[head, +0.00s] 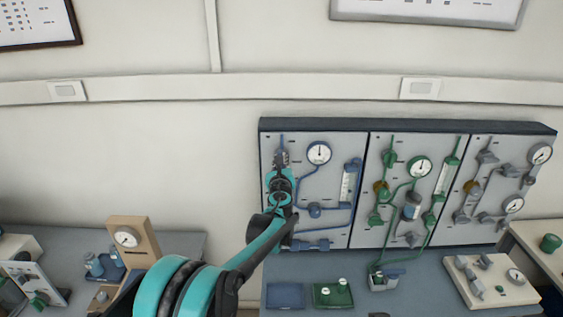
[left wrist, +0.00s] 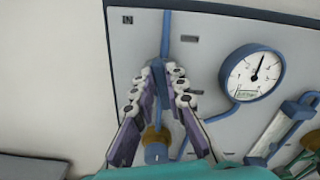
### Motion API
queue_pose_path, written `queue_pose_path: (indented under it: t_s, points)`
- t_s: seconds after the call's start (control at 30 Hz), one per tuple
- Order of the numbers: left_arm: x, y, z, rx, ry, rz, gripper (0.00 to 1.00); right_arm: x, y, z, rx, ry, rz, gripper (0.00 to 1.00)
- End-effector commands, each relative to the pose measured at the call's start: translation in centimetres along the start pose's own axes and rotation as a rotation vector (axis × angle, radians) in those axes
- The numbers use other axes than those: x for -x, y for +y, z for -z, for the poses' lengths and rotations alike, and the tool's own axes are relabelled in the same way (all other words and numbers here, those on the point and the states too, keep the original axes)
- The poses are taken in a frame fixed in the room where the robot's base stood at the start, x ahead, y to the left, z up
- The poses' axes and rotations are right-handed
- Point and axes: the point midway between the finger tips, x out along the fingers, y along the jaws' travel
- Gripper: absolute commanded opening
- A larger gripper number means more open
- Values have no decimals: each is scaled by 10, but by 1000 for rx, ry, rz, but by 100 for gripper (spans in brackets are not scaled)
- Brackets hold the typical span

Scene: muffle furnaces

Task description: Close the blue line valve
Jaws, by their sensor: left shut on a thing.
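The blue line (head: 318,182) runs over the leftmost section of the wall panel, and its upper pipe shows in the left wrist view (left wrist: 166,32). My left gripper (head: 281,160) is at the upper left of that section. In the left wrist view its fingers (left wrist: 158,78) are shut on the blue valve handle (left wrist: 157,72), one on each side. The fingers partly hide the handle and its exact angle is hard to tell. A brass-coloured part (left wrist: 155,140) sits on the same line below the fingers. My right gripper is not in view.
A round gauge (left wrist: 252,74) is right of the fingers, with a flow tube (left wrist: 268,138) beyond it. The green section (head: 412,215) and grey section (head: 497,195) adjoin on the right. Blue (head: 285,296) and green (head: 332,294) trays lie on the bench below.

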Motion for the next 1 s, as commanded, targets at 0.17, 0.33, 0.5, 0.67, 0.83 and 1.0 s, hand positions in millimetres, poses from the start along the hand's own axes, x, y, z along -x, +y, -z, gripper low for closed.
queue_pose_path:
  t_s: [0.17, 0.33, 0.5, 0.67, 0.83, 1.0]
  points:
    - [0, 3, 1, 165, 0, 0, 0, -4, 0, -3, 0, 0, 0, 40]
    - [0, 6, 2, 327, 0, 0, 0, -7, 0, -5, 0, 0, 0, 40]
    - [0, 9, 3, 489, 0, -1, 0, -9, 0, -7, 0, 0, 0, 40]
    - [0, 11, 4, 641, -1, -1, 0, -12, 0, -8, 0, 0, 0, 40]
    - [0, 13, 6, 802, -1, -1, 0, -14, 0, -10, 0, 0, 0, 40]
    - [0, 15, 8, 956, -1, -1, 0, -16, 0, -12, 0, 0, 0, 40]
